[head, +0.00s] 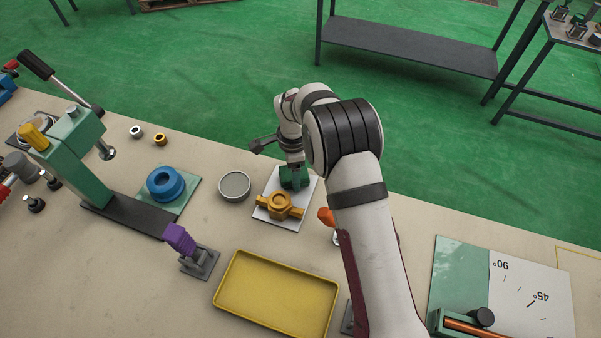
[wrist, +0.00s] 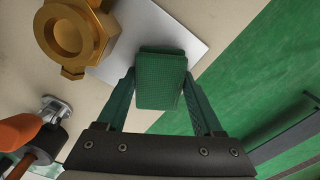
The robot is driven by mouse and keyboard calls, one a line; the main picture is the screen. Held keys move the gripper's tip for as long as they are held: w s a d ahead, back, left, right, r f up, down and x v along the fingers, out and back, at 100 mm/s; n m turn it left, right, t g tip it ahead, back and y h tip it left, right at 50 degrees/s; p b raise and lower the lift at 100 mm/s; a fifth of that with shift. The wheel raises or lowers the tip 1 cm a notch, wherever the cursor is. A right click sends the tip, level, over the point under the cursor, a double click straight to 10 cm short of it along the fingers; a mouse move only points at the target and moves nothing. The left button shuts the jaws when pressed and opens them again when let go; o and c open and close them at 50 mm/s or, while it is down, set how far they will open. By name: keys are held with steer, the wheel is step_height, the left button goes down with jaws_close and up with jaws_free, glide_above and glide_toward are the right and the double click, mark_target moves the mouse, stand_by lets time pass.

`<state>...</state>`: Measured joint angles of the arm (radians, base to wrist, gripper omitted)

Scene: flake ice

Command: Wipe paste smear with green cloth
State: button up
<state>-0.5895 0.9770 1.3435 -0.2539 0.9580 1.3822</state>
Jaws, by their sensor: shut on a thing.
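My gripper (head: 294,184) points down over the far part of a white plate (head: 266,216) on the bench. In the wrist view its two green fingers (wrist: 162,84) are shut on the folded green cloth (wrist: 161,66), one on each side. The cloth lies over the edge of the white plate (wrist: 201,50) in that view; I cannot tell whether it touches the plate. A brass fitting (head: 280,205) sits on the plate beside the cloth, and it also shows at the top left of the wrist view (wrist: 72,36). No paste smear is visible; the cloth and gripper hide part of the plate.
A round grey dish (head: 234,186) and a blue ring part (head: 165,184) stand to the left. A yellow tray (head: 275,295) lies in front. A green press (head: 70,150) and a purple-handled clamp (head: 190,250) are further left. An orange-handled item (wrist: 30,135) is near my gripper.

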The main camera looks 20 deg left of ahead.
mark_target(269, 173)
steer(key=shift+a, duration=1.3)
steer(key=shift+a, duration=0.1)
steer(key=shift+a, duration=2.2)
steer(key=shift+d, duration=2.35)
steer(key=shift+d, duration=2.35)
steer(key=shift+d, duration=2.3)
